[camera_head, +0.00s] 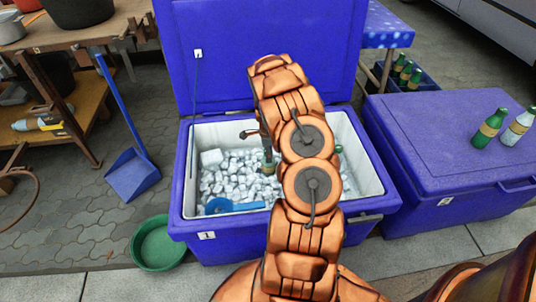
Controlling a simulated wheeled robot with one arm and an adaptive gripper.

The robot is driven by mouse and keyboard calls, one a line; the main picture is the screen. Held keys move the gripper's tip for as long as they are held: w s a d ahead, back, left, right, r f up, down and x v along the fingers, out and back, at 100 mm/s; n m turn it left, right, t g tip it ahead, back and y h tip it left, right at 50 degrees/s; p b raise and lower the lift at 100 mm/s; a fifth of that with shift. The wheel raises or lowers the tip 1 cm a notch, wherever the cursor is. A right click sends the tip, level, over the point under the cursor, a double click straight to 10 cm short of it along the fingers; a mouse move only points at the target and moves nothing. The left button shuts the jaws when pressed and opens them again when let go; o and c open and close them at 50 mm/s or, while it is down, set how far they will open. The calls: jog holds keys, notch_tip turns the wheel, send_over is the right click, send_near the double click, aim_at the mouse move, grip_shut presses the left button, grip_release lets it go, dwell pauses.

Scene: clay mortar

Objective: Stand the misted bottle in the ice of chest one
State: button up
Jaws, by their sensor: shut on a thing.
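Chest one (205,245) is a blue cooler marked 1, with its lid raised and white ice cubes (232,182) inside. My gripper (266,150) is inside the chest's opening, partly hidden by my arm. It is shut on a small greenish bottle with a tan band (268,167), low at the ice. Whether its base touches the ice, and whether its glass is misted, I cannot tell. A pale, frosted-looking bottle (518,127) stands upright on the closed chest at the right, next to a clear green bottle (490,128).
A blue scoop (235,206) lies on the ice at the front. A small green thing (338,149) shows right of my arm. The closed chest (425,150) is marked 2. A green basin (158,245) and blue dustpan (133,177) are on the left paving.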

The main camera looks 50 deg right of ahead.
jog(key=shift+f+b, duration=0.3)
jog(key=shift+f, duration=0.2)
dwell(0.6)
jog(key=o, duration=1.2)
jog(key=shift+o, duration=0.5)
jog(key=o, duration=0.4)
notch_tip(320, 180, up, 27)
jog(key=p, duration=0.7)
dwell(0.7)
dwell(0.9)
